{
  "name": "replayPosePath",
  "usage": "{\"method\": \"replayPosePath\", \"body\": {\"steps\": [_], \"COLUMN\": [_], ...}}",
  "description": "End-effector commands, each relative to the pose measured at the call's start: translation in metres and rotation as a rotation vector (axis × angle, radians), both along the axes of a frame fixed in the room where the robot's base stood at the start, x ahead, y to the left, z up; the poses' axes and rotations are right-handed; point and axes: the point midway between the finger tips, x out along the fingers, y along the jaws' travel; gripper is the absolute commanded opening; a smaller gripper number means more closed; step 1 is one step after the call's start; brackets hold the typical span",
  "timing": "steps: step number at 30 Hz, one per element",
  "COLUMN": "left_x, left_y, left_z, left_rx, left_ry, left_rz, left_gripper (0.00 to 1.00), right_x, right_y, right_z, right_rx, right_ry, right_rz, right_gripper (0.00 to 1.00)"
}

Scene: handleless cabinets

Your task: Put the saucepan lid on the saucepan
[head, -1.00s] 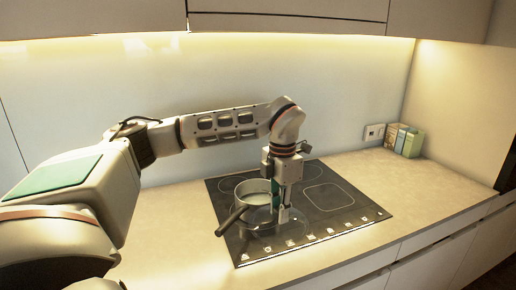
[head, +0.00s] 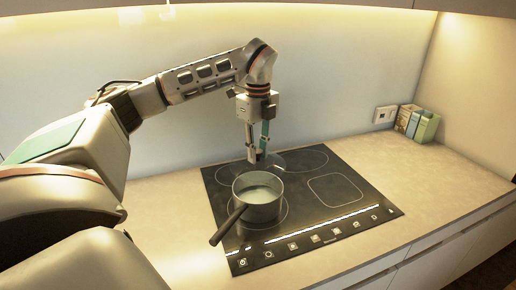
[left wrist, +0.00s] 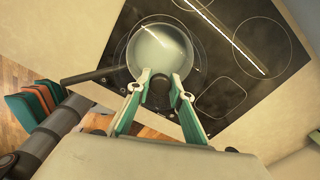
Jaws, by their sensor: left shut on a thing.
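The saucepan (head: 262,208) stands upright on the cooktop in the head view, its dark handle (head: 229,224) pointing to the front left. It also shows in the left wrist view with its handle (left wrist: 92,75) to the left. My left gripper (head: 257,156) is shut on the dark knob of the glass saucepan lid (head: 272,164). It holds the lid up, behind and above the saucepan as the head view sees it. In the left wrist view the knob (left wrist: 160,89) sits between the fingertips; the clear glass is hard to tell from the pan. My right gripper is not in view.
The black cooktop (head: 370,185) is set in a pale counter (head: 440,190). Several small boxes (head: 424,127) stand at the back right by a wall socket (head: 385,114). The cooktop right of the saucepan is clear. The wall is close behind.

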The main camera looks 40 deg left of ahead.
Motion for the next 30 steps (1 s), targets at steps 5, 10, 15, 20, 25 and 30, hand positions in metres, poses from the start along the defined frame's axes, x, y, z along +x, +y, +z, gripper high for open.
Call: {"method": "replayPosePath", "body": {"steps": [5,10,15,20,25,30], "left_x": [0.000,0.000,0.000,0.000,0.000,0.000], "left_y": [0.000,0.000,0.000,0.000,0.000,0.000], "left_z": [0.000,0.000,-0.006,-0.015,-0.028,-0.040], "left_rx": [0.000,0.000,0.000,0.000,0.000,0.000], "left_ry": [-0.001,-0.002,-0.002,-0.002,-0.001,-0.002], "left_rz": [-0.001,0.008,0.007,0.007,0.006,0.006], "left_gripper": [0.00,0.00,0.00,0.00,0.00,0.00], "right_x": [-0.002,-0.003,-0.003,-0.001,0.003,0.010], "right_y": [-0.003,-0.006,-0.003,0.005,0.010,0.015], "right_z": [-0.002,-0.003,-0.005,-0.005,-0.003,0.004], "right_rx": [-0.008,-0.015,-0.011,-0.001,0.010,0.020], "right_ry": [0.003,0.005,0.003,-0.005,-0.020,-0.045], "right_rz": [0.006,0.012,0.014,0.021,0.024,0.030], "right_gripper": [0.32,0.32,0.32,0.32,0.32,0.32]}}
